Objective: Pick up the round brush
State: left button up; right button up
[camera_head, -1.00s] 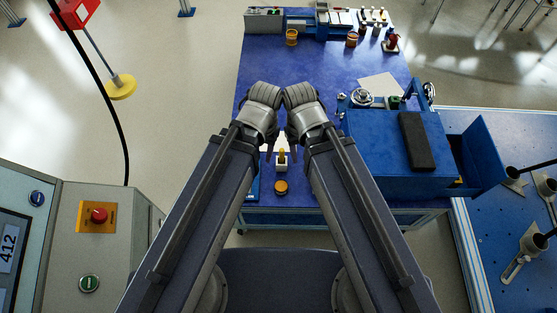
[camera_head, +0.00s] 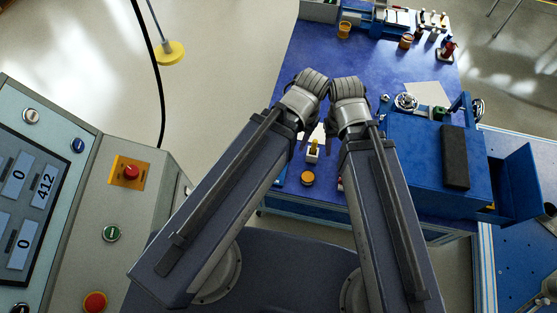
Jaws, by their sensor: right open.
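I cannot tell for certain which thing is the round brush. A small block with a yellow upright part (camera_head: 313,150) stands on the blue table (camera_head: 345,62), between my two forearms. A round orange-topped item (camera_head: 307,178) sits just in front of it. My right gripper (camera_head: 332,130) is open, bent down over the table beside the yellow-topped block, partly hidden by its wrist. My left gripper (camera_head: 304,138) hangs down on the other side of that block, and its jaws are too hidden to read. No held thing is visible at either gripper.
A blue box (camera_head: 410,155) with a dark pad stands at the right of the table. Orange cups (camera_head: 344,30) and small bottles stand at the far edge. A control panel (camera_head: 105,200) with buttons is at the left. The table's middle is mostly clear.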

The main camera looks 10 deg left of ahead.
aim_at(314, 142)
jog(key=k+l, duration=0.1)
jog(key=l, duration=0.15)
jog(key=k+l, duration=0.1)
jog(key=l, duration=0.2)
jog(key=k+l, duration=0.15)
jog(key=k+l+u, duration=0.15)
jog(key=l, duration=0.15)
jog(key=l+u, duration=0.2)
jog(key=u, duration=1.3)
jog(key=k+j, duration=0.05)
jog(key=k, duration=0.05)
